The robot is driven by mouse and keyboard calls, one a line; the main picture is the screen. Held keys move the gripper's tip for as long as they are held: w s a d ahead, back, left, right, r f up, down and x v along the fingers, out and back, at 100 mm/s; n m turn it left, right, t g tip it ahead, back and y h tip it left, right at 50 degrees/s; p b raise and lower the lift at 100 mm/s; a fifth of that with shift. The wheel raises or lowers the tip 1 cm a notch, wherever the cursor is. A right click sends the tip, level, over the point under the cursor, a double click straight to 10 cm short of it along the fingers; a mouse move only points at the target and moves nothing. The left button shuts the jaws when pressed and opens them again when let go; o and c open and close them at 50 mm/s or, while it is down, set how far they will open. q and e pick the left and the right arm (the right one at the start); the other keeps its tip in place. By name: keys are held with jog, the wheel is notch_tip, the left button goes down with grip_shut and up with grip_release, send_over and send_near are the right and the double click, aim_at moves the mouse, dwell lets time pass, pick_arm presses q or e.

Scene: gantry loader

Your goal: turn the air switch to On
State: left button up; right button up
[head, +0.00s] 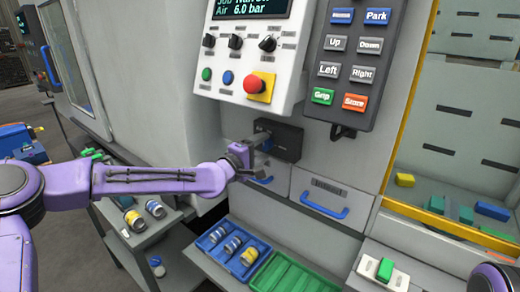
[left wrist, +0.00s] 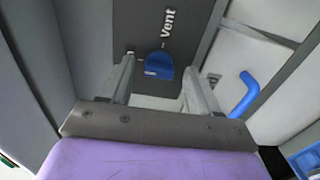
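The air switch is a dark grey box (head: 286,141) on the machine front below the control panel. Its blue knob (left wrist: 160,65) shows in the left wrist view, with the word "Vent" and a short white mark beside it. No "On" label can be read, and I cannot tell the knob's setting. My left gripper (head: 258,146) is in front of the box and hides part of it in the head view. In the left wrist view its two fingers (left wrist: 160,75) stand apart on either side of the knob, with gaps showing. My right gripper is out of view.
Above is the control panel with a red stop button (head: 254,85); a button pendant (head: 350,65) hangs right of it. A drawer with a blue handle (head: 325,211) is below right. Blue (head: 214,257) and green (head: 270,286) trays lie below.

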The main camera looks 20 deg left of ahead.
pick_arm(q)
jog(key=b+v, duration=0.1)
jog(key=v, duration=0.9)
jog(key=shift+s, duration=0.2)
jog(key=shift+a, duration=0.1)
